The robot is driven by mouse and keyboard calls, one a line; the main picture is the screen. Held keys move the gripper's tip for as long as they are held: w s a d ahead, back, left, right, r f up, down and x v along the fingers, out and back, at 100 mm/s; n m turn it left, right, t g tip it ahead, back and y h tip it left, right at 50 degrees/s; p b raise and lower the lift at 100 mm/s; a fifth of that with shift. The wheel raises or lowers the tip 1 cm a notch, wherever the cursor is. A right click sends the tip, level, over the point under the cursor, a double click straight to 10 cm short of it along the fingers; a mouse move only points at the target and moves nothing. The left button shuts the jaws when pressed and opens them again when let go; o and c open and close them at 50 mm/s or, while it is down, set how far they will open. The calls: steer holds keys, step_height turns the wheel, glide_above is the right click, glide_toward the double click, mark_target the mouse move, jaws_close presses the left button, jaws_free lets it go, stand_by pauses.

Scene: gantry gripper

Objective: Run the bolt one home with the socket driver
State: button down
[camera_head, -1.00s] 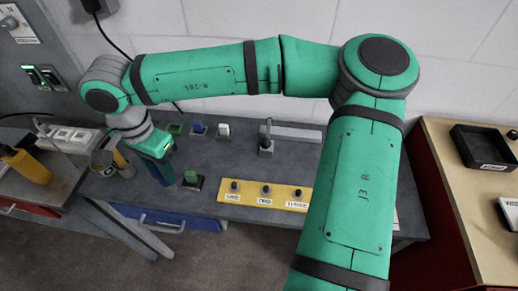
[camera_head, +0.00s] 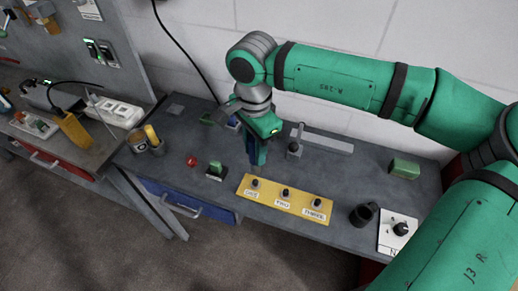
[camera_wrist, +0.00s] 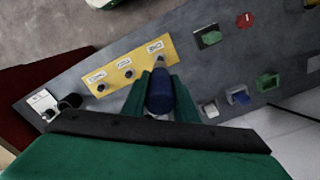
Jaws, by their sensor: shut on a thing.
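The yellow plate (camera_head: 285,200) lies on the grey bench with three dark bolts standing in a row, each with a white label. Bolt one (camera_head: 255,183) is the leftmost in the head view; its label (camera_wrist: 155,46) is at the right end of the plate in the wrist view. My gripper (camera_head: 262,140) is shut on the socket driver, whose blue handle (camera_wrist: 160,97) shows between the green fingers. The driver points down behind the plate's left end in the head view. In the wrist view its tip appears near bolt one and largely hides it; contact cannot be told.
A lever fixture (camera_head: 294,149) stands just right of my gripper. A green block in a dark base (camera_head: 216,171) and a red button (camera_head: 191,160) are to the left. A black mug (camera_head: 363,214) and a white knob panel (camera_head: 398,233) stand right of the plate.

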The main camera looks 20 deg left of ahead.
mark_target(255, 169)
steer(key=shift+a+f, duration=0.1)
steer(key=shift+f, duration=2.65)
steer(key=shift+f, duration=1.25)
stand_by(1.5)
stand_by(0.4)
steer(key=shift+r, duration=3.55)
